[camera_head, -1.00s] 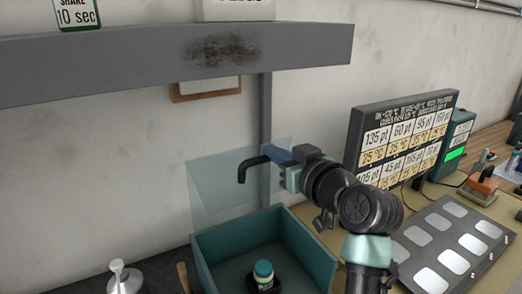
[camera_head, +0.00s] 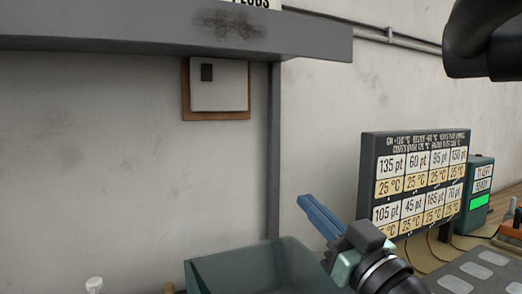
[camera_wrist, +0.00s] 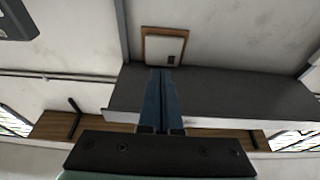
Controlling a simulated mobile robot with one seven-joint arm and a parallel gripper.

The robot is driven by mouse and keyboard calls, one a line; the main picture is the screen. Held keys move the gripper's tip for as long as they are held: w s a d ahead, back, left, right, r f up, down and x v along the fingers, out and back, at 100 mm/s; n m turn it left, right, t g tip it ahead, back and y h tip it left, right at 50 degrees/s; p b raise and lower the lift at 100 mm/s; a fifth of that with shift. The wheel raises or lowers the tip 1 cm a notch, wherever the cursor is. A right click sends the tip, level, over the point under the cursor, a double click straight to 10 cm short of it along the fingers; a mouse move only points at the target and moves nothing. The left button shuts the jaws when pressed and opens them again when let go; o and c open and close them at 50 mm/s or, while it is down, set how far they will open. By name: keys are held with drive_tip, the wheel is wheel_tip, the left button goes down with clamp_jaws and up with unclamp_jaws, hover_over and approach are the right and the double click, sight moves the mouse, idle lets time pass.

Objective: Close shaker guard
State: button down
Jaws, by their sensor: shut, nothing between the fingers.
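The teal shaker box (camera_head: 262,250) is at the bottom of the head view, cut off by the lower edge. Its opening looks hazy, as if the clear guard lies across it, but I cannot make out the guard's edges or its black handle. No pane stands upright behind the box. My gripper (camera_head: 306,204) has its blue fingers together and empty. It is above the box's right side, pointing up and left, apart from the box. In the wrist view the closed fingers (camera_wrist: 161,77) point towards the shelf and wall, with nothing between them.
A grey shelf (camera_head: 150,45) crosses the upper left, with a post (camera_head: 273,150) below it. A wooden-framed plate (camera_head: 218,85) hangs on the wall. A sign board (camera_head: 420,180) and a teal device (camera_head: 480,200) stand at right. Space left of my gripper is clear.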

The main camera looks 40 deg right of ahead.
drive_tip(key=s+f+t+b, duration=0.2)
drive_tip(key=f+b, duration=0.7)
drive_tip(key=b, duration=0.6)
drive_tip(key=s+a+f+t+h+b, duration=0.1)
drive_tip(key=s+f+t+b, duration=0.2)
drive_tip(key=f+b, duration=0.6)
drive_tip(key=s+b, duration=0.1)
drive_tip(key=b, duration=0.6)
drive_tip(key=shift+a+f, duration=0.25)
drive_tip(key=shift+s, duration=0.1)
drive_tip(key=shift+s+f, duration=0.1)
drive_tip(key=s+a+p, duration=0.1)
drive_tip(key=s+a, duration=0.2)
drive_tip(key=s, duration=0.9)
drive_tip(key=shift+s+f+p, duration=0.2)
drive_tip(key=shift+f+p, duration=0.15)
drive_tip(key=shift+p, duration=0.05)
